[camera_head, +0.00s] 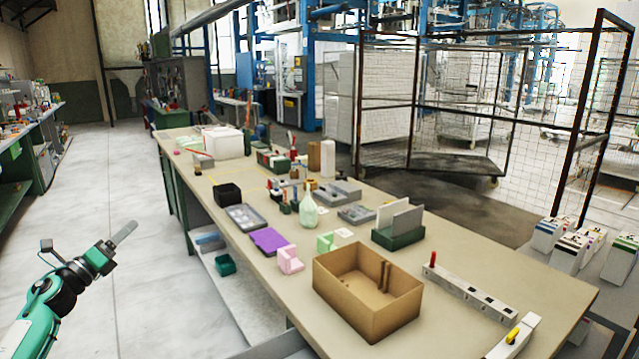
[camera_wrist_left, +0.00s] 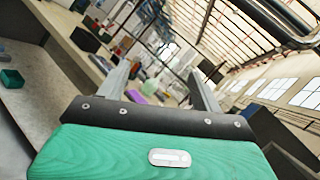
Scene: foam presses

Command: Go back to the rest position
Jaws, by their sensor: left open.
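My left gripper (camera_head: 118,242) is raised at the lower left of the head view, over the floor and to the left of the workbench (camera_head: 253,262). It points toward the right and holds nothing. In the left wrist view its two fingers (camera_wrist_left: 160,85) stand apart with a gap between them. The bench shows between and beyond the fingers there, tilted. My right gripper shows in neither view.
On the bench are a cardboard box (camera_head: 340,308), a purple pad (camera_head: 268,240), a black bin (camera_head: 228,194), a glass flask (camera_head: 308,213) and a green holder with grey panels (camera_head: 398,238). A power strip (camera_head: 470,291) lies at the right. The aisle floor (camera_head: 120,180) is clear.

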